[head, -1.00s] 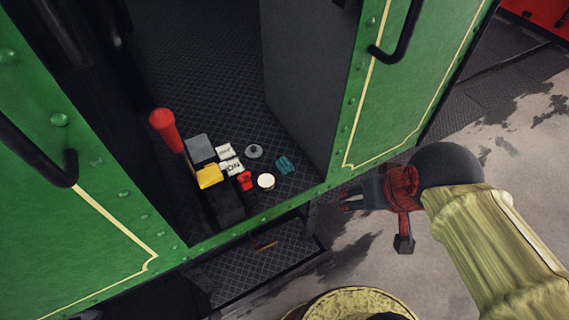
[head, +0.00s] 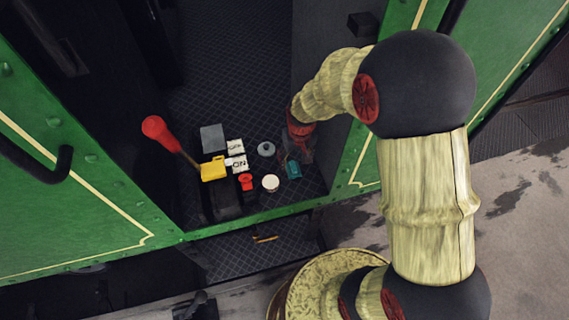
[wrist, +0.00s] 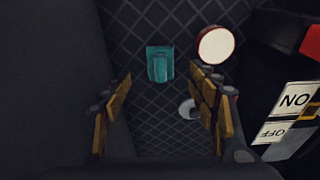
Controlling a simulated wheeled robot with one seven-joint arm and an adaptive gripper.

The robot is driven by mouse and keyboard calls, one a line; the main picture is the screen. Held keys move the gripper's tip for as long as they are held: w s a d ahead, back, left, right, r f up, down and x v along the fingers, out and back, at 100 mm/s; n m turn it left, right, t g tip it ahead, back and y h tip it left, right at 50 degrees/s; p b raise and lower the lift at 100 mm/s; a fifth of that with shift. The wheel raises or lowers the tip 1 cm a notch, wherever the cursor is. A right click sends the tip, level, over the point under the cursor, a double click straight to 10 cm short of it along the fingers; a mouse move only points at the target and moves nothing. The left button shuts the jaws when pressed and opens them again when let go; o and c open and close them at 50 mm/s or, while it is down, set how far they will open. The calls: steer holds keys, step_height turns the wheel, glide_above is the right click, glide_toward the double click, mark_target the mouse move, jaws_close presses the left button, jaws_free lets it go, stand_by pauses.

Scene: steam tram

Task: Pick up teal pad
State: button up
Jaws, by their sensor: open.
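The teal pad (head: 293,169) lies on the dark diamond-plate floor inside the tram doorway. In the wrist view the teal pad (wrist: 160,64) shows ahead of and between the fingers, apart from them. My gripper (wrist: 163,105) is open and empty, with wood-coloured finger pads on either side. In the head view my arm reaches through the doorway and the gripper end (head: 300,150) is right above or behind the pad; its fingers are hard to make out there.
A round white-topped item (head: 270,183) with a red rim and a grey round item (head: 266,149) sit close by. A red item (head: 246,181), ON and OFF plates (head: 237,162), a yellow block (head: 213,169) and a red-knobbed lever (head: 155,130) stand left. A dark wall (wrist: 45,90) is close beside one finger.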

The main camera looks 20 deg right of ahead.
mark_target(294, 166)
steer(key=shift+a, duration=0.1)
steer(key=shift+w+f, duration=0.15)
steer(key=shift+f, duration=0.2)
steer(key=shift+w+f, duration=0.25)
steer(key=shift+f, duration=0.65)
steer(key=f, duration=0.1)
steer(key=f+b, duration=0.1)
steer(key=f, duration=0.3)
steer(key=shift+w, duration=0.35)
steer(key=shift+c, duration=1.1)
steer(key=c, duration=0.9)
